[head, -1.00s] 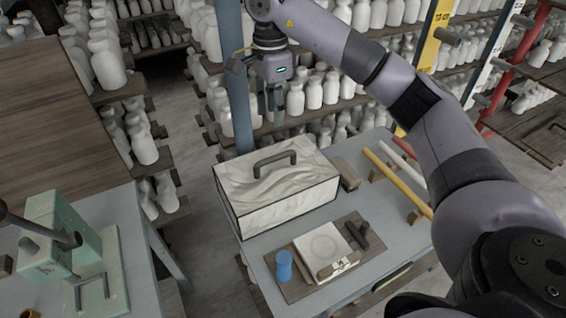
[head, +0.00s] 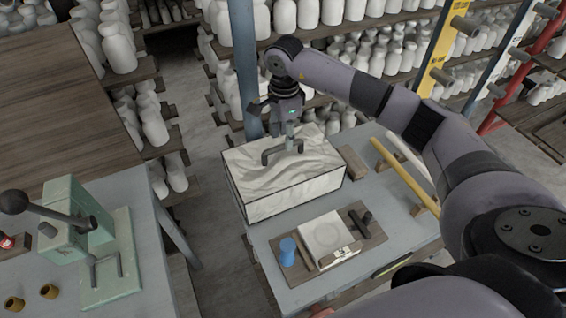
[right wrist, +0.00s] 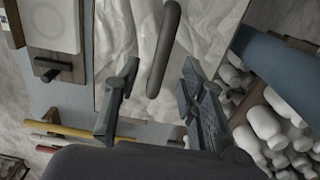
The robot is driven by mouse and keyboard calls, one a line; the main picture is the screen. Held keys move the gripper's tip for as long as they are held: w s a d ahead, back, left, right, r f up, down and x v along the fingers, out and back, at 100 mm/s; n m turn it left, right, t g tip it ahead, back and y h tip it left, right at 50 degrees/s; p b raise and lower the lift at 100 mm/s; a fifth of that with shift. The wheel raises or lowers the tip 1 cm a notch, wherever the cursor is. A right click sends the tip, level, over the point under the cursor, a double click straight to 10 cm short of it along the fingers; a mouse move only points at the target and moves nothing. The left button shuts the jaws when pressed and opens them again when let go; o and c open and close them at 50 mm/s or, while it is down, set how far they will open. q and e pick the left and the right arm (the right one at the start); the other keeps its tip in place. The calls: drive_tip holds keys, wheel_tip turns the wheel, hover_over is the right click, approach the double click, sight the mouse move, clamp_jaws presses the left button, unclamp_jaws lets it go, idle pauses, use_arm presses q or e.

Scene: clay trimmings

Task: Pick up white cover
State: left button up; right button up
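The white cover (head: 283,185) is a box-shaped cover with a wrinkled white top, dark edges and a dark bar handle (head: 268,155) on top. It sits on the grey table in the head view; its top (right wrist: 139,60) also shows in the right wrist view. My right gripper (head: 291,145) is over the cover at its handle. In the right wrist view the gripper (right wrist: 157,88) is open, with the handle (right wrist: 163,50) lying between the lines of its two fingers. I cannot tell whether a finger touches the handle. My left gripper is not in view.
In front of the cover, a wooden board (head: 276,244) bears a white tile (head: 325,236), a blue cylinder (head: 288,251) and a dark T-shaped tool (head: 361,219). Yellow (head: 404,173) and white rods lie to the right. A blue post (head: 243,70) and shelves of white bottles stand behind. A green press (head: 80,235) stands left.

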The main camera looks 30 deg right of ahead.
sight(283, 145)
wheel_tip(283, 145, down, 4)
drive_tip(key=shift+a+r+p, duration=0.1)
drive_tip(key=shift+p, duration=0.9)
drive_tip(key=shift+f, duration=0.5)
drive_tip(key=shift+c, duration=0.6)
clamp_jaws()
drive_tip(key=shift+r, duration=0.1)
